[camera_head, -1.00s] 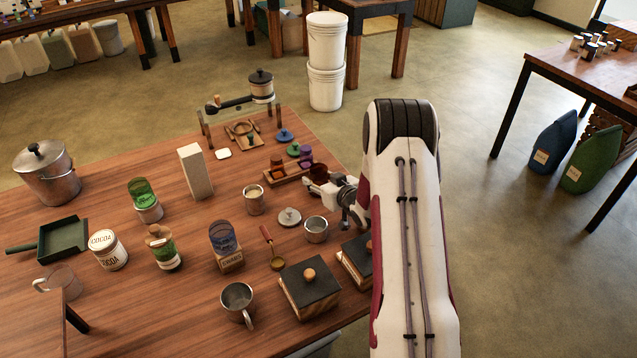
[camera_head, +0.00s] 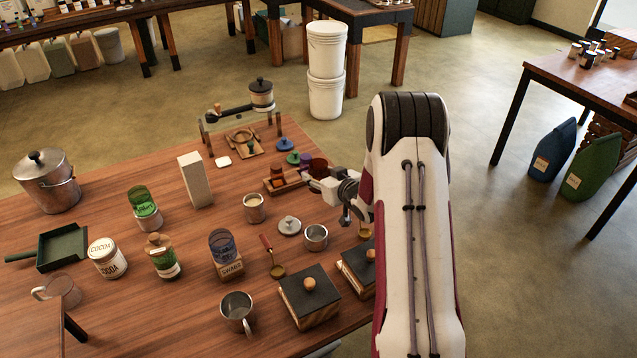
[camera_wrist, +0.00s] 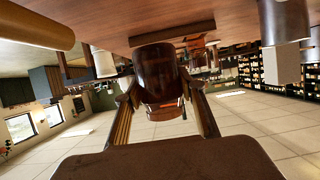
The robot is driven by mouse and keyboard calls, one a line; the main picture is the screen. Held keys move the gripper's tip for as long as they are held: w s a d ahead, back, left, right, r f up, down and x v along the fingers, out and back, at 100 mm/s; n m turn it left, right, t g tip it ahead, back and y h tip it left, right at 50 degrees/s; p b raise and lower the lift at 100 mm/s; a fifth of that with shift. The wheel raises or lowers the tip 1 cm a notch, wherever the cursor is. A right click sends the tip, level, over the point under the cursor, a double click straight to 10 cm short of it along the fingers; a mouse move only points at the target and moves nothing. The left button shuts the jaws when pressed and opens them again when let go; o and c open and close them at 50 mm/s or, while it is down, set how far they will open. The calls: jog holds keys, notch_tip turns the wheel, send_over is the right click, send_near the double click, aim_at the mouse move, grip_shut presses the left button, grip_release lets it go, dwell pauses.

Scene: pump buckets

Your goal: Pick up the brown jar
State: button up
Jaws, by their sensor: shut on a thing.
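The brown jar (camera_head: 319,167) is dark, glossy and roughly upright near the table's right edge, beside the small wooden rack. My gripper (camera_head: 320,181) reaches it from the right, with its fingers around the jar. In the wrist view, which looks upside down, the brown jar (camera_wrist: 156,72) sits between the two fingers of my gripper (camera_wrist: 159,88), and they are shut on it. Whether the jar's base is clear of the table cannot be told.
The wooden rack (camera_head: 287,184) with small coloured jars stands just left of the jar. Coloured lids (camera_head: 285,144) lie behind it. A metal cup (camera_head: 316,237) and a grey lid (camera_head: 289,226) are in front.

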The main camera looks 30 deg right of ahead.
aim_at(318, 161)
jog(key=shift+r, duration=2.5)
